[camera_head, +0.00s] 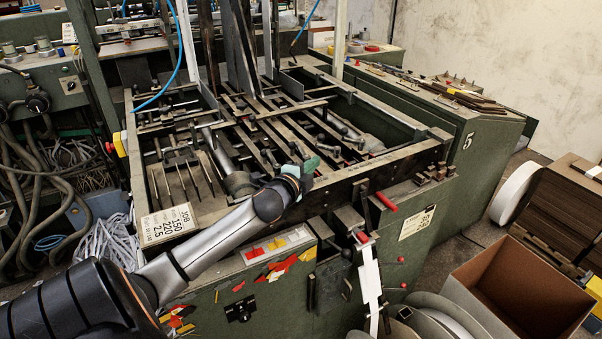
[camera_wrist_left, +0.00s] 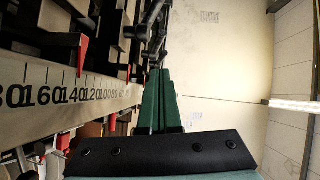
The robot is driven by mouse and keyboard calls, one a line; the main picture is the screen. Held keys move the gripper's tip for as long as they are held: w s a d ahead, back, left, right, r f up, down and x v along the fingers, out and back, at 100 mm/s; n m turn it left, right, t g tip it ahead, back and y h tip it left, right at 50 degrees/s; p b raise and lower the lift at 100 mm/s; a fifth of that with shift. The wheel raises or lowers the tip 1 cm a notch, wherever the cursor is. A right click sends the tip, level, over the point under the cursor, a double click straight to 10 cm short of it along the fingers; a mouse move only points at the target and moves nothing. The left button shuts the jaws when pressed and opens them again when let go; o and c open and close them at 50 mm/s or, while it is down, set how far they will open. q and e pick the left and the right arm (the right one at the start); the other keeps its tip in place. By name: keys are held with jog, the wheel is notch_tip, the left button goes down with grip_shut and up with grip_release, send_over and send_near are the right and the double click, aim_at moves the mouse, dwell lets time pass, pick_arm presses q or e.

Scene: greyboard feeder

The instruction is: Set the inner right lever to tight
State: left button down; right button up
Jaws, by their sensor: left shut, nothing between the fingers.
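My left gripper (camera_head: 311,165) is shut and empty, its green fingers above the front rail of the feeder (camera_head: 345,183). In the left wrist view the closed green fingers (camera_wrist_left: 160,100) point away from me, with nothing between them. Several dark levers and clamps (camera_head: 322,140) sit among the bars just beyond the gripper; I cannot tell which is the inner right lever or how it is set. The left wrist view shows dark rods (camera_wrist_left: 152,20) by the fingertips and red pointed parts (camera_wrist_left: 82,52) at a numbered scale (camera_wrist_left: 60,88). My right gripper is not in view.
A red handle (camera_head: 386,201) sticks out at the feeder's front right. An open cardboard box (camera_head: 520,290) stands on the floor at the lower right. Tall upright plates (camera_head: 238,45) rise behind the bars. Hoses (camera_head: 45,180) hang at the left.

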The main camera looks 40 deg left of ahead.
pick_arm(q)
jog(key=shift+a+v, duration=0.1)
jog(key=shift+v, duration=1.25)
jog(key=shift+a+v, duration=0.15)
jog(key=shift+v, duration=1.25)
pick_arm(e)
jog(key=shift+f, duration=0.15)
